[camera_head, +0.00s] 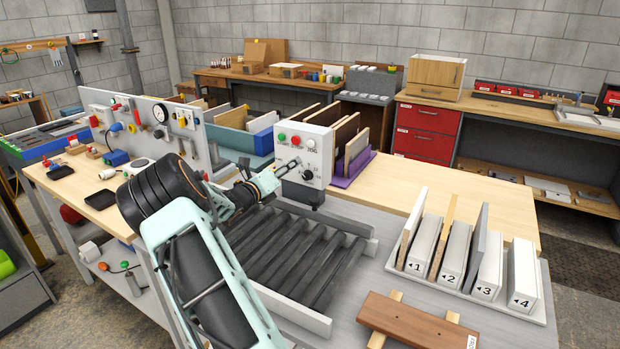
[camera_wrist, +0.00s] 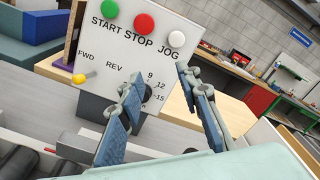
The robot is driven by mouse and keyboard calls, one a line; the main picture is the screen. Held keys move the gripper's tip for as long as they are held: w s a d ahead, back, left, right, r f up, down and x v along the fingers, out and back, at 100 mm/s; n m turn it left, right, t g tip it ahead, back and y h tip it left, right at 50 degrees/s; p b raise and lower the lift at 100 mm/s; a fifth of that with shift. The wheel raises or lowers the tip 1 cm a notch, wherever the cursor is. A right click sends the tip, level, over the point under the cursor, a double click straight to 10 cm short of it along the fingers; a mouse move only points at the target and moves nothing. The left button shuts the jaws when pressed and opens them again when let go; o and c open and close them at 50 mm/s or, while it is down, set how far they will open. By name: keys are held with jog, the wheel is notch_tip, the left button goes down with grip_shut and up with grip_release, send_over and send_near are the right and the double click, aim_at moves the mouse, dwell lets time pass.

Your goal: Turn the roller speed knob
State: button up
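The white control box (camera_head: 318,150) stands at the far end of the roller conveyor (camera_head: 290,245). Its black speed knob (camera_head: 308,175) shows low on its face. In the wrist view the control box (camera_wrist: 135,45) appears tilted, with the scale numbers 9, 12 and 15 showing; the knob itself is hidden behind the left finger. My gripper (camera_head: 287,169) is in front of the box, just left of the knob in the head view. In the wrist view my gripper (camera_wrist: 156,77) has its fingers spread apart with nothing between them. Whether a finger touches the box cannot be told.
Green (camera_wrist: 110,8), red (camera_wrist: 144,23) and white (camera_wrist: 176,39) buttons sit above the knob scale. A yellow-tipped FWD/REV switch (camera_wrist: 83,77) is at the left. A numbered rack (camera_head: 465,285) with boards and a brown wooden piece (camera_head: 415,322) lie to the right.

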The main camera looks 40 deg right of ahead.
jog(key=f+n, duration=0.1)
send_near(305, 178)
jog(key=shift+d, duration=0.6)
jog(key=p+x, duration=0.1)
jog(key=x, duration=0.5)
jog(key=shift+d, duration=0.1)
jog(key=shift+w+d, duration=0.2)
jog(key=shift+d, duration=0.35)
grip_shut()
